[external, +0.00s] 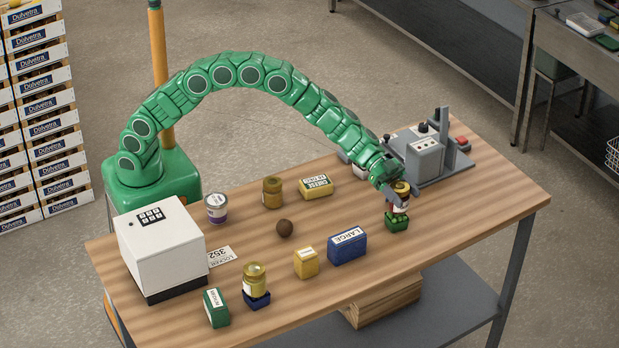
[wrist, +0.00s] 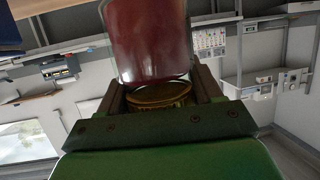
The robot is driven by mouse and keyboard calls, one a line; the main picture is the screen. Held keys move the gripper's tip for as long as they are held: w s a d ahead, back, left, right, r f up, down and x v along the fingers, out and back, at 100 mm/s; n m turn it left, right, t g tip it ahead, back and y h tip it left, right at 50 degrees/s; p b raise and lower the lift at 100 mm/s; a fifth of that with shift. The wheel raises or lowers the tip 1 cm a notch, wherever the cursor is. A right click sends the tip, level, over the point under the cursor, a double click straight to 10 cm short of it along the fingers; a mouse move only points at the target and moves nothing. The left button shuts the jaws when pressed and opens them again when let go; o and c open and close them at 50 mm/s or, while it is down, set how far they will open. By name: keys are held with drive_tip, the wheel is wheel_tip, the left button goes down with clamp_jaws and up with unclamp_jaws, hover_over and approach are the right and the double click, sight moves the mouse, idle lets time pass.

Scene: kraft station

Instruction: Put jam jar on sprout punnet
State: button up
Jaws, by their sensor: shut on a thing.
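The jam jar (external: 402,203), with a gold lid and a white label, is upright between the fingers of my gripper (external: 397,194). The green sprout punnet (external: 397,222) stands on the table directly under the jar. The jar's bottom is at the punnet's top; I cannot tell whether they touch. In the wrist view the jar's dark red body (wrist: 150,40) and gold lid show between the two fingers of my gripper (wrist: 157,85), which is shut on it. The punnet is not visible in the wrist view.
A grey device (external: 425,155) stands close behind the gripper. A blue box (external: 347,246), a yellow box (external: 306,263) and another gold-lidded jar (external: 254,277) on a blue block are to the left. The wooden table (external: 480,215) is clear to the right.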

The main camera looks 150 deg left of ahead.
drive_tip(key=shift+f, duration=0.9)
drive_tip(key=shift+f, duration=0.1)
drive_tip(key=o, duration=1.3)
drive_tip(key=shift+o, duration=0.2)
drive_tip(key=v, duration=1.2)
